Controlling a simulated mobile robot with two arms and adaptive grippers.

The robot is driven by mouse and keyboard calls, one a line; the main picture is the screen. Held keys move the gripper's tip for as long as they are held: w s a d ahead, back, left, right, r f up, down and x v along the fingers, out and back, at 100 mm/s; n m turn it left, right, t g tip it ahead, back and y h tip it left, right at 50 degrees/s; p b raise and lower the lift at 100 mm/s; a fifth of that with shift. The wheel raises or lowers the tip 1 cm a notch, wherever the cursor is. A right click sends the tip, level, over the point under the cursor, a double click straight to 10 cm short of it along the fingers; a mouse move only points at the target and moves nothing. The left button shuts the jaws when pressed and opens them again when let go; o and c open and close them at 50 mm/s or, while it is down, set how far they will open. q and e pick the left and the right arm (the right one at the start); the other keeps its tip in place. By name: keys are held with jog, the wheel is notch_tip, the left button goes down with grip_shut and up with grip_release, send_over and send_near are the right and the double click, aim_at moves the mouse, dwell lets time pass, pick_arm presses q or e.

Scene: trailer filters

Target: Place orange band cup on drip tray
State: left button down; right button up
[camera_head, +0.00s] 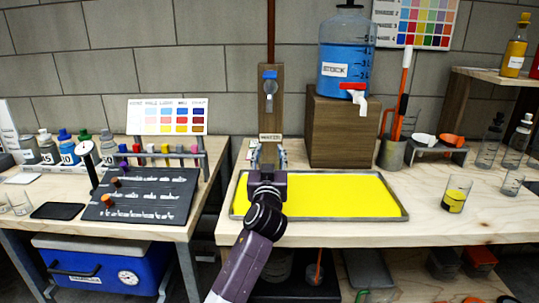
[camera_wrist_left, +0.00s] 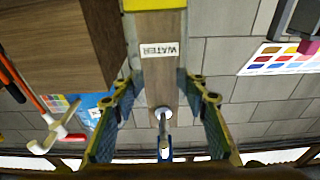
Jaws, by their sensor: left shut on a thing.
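My left gripper (camera_head: 268,152) is in front of the wooden post labelled WATER (camera_head: 268,105), over the back edge of a wide grey-rimmed tray with a yellow surface (camera_head: 335,195). In the left wrist view its fingers (camera_wrist_left: 160,112) stand apart on either side of the post and tap. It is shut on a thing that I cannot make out. I see no clear orange band. A clear cup with yellow in its lower part (camera_head: 455,197) stands right of the tray. I cannot tell which surface is the drip tray. My right gripper is out of view.
Several clear glasses (camera_head: 488,150) stand at the far right. The bench front right of the tray is bare.

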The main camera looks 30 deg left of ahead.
pick_arm(q)
jog(key=c, duration=1.2)
grip_release()
jog(key=v, duration=1.2)
